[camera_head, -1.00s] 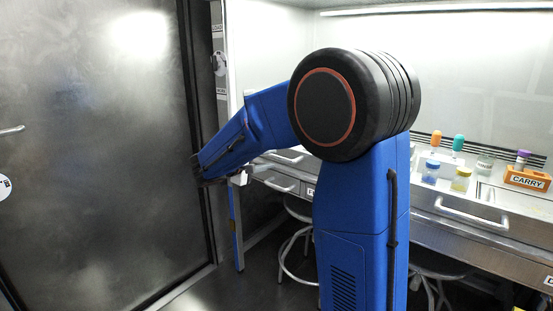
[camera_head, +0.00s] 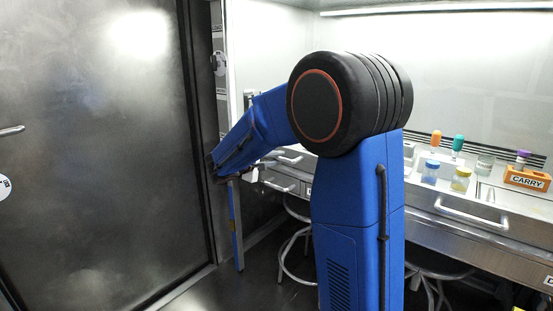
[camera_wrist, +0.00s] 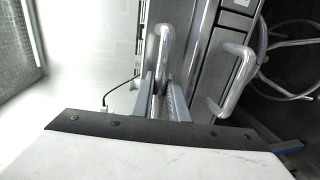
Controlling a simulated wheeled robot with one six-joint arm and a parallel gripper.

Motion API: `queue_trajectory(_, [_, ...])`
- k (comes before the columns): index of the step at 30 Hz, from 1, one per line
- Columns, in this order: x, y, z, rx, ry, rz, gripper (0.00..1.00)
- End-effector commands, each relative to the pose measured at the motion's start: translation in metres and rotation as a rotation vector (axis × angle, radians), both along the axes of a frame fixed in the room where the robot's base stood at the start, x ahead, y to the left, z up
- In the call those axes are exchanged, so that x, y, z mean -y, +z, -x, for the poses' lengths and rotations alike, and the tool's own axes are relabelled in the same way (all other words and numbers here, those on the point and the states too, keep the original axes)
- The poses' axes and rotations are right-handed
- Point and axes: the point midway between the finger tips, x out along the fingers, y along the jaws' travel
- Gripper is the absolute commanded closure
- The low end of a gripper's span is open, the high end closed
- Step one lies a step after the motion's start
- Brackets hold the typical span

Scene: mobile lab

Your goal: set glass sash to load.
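I cannot clearly make out the glass sash pane. The bright hood opening (camera_head: 440,70) fills the right, with a vertical strip of small labels (camera_head: 221,95) along its left side, too small to read. A metal bar handle (camera_wrist: 163,42) shows at the hood's front edge in the wrist view; I cannot tell whether it belongs to the sash. My gripper (camera_wrist: 162,80) has its two grey fingers apart, with the near end of this handle between their tips; contact is unclear. In the head view my gripper is small and partly hidden by my wrist.
A second bar handle (camera_wrist: 238,80) lies right of the fingers. A stool (camera_wrist: 285,65) stands below the bench. Bottles (camera_head: 460,179) and an orange rack marked CARRY (camera_head: 527,178) stand on the worktop at right. A dark grey door (camera_head: 95,150) closes the left side.

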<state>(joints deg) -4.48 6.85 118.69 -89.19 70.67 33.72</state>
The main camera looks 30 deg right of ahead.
Motion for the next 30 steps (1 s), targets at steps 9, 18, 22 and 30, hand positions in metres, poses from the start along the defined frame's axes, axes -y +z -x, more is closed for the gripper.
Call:
queue_trajectory(9, [0.0, 0.017, 0.0, 0.004, 0.0, 0.001, 1.0])
queue_trajectory(18, [0.0, 0.097, 0.0, 0.01, 0.0, 0.001, 1.0])
queue_trajectory(22, [0.0, 0.144, 0.0, 0.011, 0.001, 0.0, 1.0])
queue_trajectory(30, [0.0, 0.24, 0.0, 0.01, 0.0, 0.0, 1.0])
